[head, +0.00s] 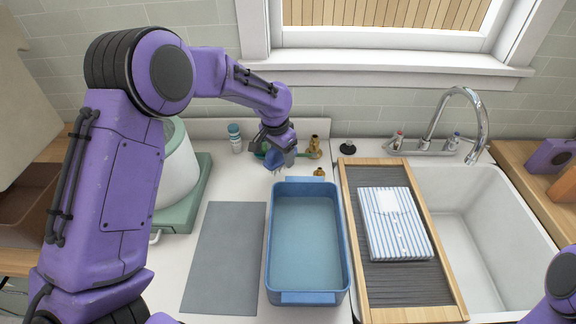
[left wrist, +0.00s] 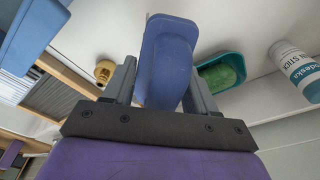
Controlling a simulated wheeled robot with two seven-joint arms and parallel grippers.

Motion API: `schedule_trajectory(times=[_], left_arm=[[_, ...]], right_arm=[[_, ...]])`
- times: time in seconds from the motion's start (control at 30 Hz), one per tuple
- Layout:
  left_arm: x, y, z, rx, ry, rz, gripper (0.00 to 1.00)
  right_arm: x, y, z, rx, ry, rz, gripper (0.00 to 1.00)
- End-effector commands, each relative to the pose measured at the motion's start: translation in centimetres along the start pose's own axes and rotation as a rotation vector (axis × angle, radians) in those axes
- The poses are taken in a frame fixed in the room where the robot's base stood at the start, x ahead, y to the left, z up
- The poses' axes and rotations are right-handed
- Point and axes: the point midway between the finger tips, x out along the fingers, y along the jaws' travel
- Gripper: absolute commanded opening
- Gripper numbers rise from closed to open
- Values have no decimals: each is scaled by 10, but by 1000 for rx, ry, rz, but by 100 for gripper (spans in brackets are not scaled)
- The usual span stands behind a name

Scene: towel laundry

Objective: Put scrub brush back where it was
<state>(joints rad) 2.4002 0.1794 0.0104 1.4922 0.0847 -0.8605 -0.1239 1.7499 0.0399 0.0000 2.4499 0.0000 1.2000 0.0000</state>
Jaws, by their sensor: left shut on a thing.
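My left gripper (head: 282,148) is at the back of the counter, behind the blue basin. In the left wrist view it is shut on a blue object (left wrist: 168,58), which I take to be the scrub brush. Its broad blue side faces the camera and no bristles show. In the head view the blue brush (head: 274,160) is mostly covered by the gripper. A teal dish (left wrist: 236,64) with a green sponge (left wrist: 217,77) lies beside the brush. My right gripper is out of the head view.
A blue basin (head: 285,187) and a grey mat (head: 213,245) lie in front. A white-blue bottle (head: 235,138) stands left of the gripper; brass pieces (head: 319,171) lie right. A drainboard (head: 349,200) with a striped folded towel (head: 395,225) adjoins the sink (head: 470,260).

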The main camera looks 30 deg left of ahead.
Motion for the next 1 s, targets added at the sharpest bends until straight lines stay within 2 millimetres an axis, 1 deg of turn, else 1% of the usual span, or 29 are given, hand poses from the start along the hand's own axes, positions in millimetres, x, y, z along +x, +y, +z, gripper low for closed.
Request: schedule_trajectory(times=[0.03, 0.3, 0.4, 0.53, 0.57, 0.6, 0.63, 0.9, 1.0], left_arm=[[7, 1, 0, 2, -4, 1, 13], [61, -2, -9, 4, -21, 7, 13], [69, -3, -10, 4, -22, 7, 13], [71, -3, -10, 3, -24, 7, 13], [71, -3, -10, 3, -25, 7, 63], [71, -3, -10, 3, -25, 8, 76], [72, -3, -10, 3, -26, 8, 83], [70, -2, -11, 4, -24, 7, 83], [62, -3, -12, 4, -22, 7, 83]], right_arm=[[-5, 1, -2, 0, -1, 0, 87], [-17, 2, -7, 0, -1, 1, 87], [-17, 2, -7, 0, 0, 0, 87], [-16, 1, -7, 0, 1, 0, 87], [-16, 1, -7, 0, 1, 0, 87], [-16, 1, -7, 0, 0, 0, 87], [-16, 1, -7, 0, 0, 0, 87], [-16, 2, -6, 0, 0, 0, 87], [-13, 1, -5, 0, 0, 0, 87]])
